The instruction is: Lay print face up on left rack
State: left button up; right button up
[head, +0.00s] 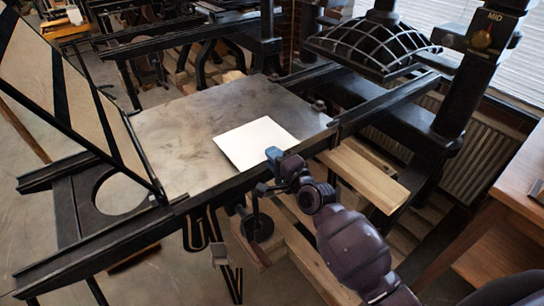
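A white sheet (250,138), seemingly the print, lies on the grey metal bed (175,118) of the hand press. Its visible side is plain white, and no printed image shows on it. My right gripper (273,155) is at the sheet's near right edge, its bluish tip overlapping that edge in the picture. The fingers are too small to tell whether they are open or pinching the sheet. My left gripper is not in view. I cannot make out a rack for prints in this view.
A hinged frame (75,85) stands tilted up at the bed's left end. The black domed press head (375,45) and column (468,80) rise at the back right. A wooden board (362,178) juts out right of the bed. A wooden table (510,200) stands far right.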

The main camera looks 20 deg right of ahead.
jog(key=shift+w+a, duration=0.15)
jog(key=shift+w, duration=0.25)
jog(key=shift+c, duration=0.4)
jog(key=shift+c, duration=1.1)
grip_shut()
notch_tip(320, 180, up, 3)
jog(key=p, duration=0.3)
jog(key=shift+r, duration=0.15)
jog(key=shift+f, duration=0.2)
